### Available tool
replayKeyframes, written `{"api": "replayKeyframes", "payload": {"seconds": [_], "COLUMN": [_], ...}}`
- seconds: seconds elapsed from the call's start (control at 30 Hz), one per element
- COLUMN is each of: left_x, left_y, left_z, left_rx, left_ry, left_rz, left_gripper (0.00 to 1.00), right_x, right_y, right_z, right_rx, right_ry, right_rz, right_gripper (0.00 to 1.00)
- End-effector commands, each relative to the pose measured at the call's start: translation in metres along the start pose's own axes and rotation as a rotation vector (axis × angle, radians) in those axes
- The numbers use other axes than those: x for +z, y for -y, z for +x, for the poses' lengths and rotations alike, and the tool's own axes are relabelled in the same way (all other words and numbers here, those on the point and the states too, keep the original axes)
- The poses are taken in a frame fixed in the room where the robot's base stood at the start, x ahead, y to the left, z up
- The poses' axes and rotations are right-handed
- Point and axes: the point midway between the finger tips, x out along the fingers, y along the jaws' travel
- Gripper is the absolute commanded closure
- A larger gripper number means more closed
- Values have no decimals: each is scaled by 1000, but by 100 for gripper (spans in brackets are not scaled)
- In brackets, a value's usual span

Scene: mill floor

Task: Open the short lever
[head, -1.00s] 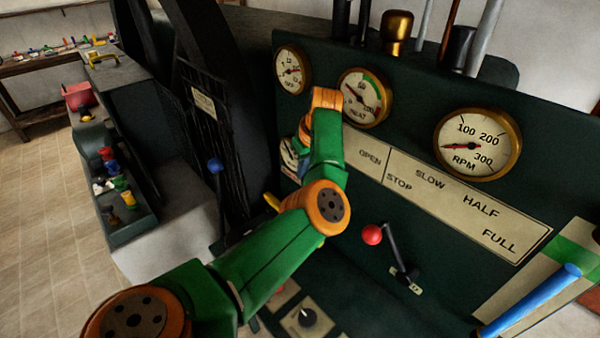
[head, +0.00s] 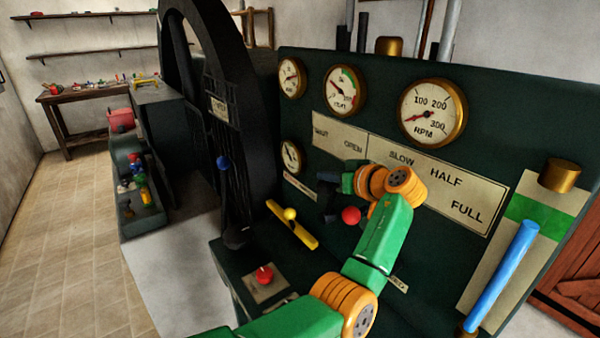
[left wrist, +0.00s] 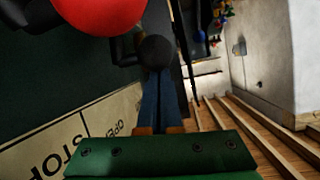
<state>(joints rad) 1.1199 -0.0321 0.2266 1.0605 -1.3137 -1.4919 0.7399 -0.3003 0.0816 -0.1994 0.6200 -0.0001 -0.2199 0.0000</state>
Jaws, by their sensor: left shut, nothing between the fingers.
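A short black lever with a dark round knob (head: 328,177) stands on the dark green panel below the SHUT and OPEN plate. In the left wrist view its black knob (left wrist: 156,50) is right at the tips of my fingers. My left gripper (head: 346,183) is shut and empty, its fingertips at or against the knob; I cannot tell whether they touch. The gripper also shows in the left wrist view (left wrist: 160,75). The red ball (head: 351,215) of another lever is close below the gripper, and big in the left wrist view (left wrist: 100,12). My right gripper is not in view.
Gauges, including the RPM gauge (head: 432,113), line the panel top. A yellow lever (head: 292,225) and a red button (head: 264,274) are left of my arm. A blue handle (head: 503,275) stands at right. A black flywheel (head: 245,130) rises at left.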

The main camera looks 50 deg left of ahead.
Motion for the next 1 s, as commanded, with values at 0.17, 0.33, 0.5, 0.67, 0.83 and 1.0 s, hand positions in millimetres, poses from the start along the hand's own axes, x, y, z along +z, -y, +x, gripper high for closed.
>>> {"api": "replayKeyframes", "payload": {"seconds": [0.17,0.33,0.5,0.67,0.83,1.0], "left_x": [10,11,12,11,11,2], "left_y": [-2,-2,-3,-2,-2,1], "left_z": [-4,-7,-9,-9,-9,-5], "left_rx": [-1,0,0,0,0,0], "left_ry": [8,5,4,4,4,4], "left_rz": [3,3,2,1,1,0], "left_gripper": [100,100,100,100,100,100], "right_x": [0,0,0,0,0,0], "right_y": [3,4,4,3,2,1], "right_z": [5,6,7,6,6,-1], "right_rx": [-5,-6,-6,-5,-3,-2], "right_ry": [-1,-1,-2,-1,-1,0], "right_rz": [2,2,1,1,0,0], "right_gripper": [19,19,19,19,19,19]}}
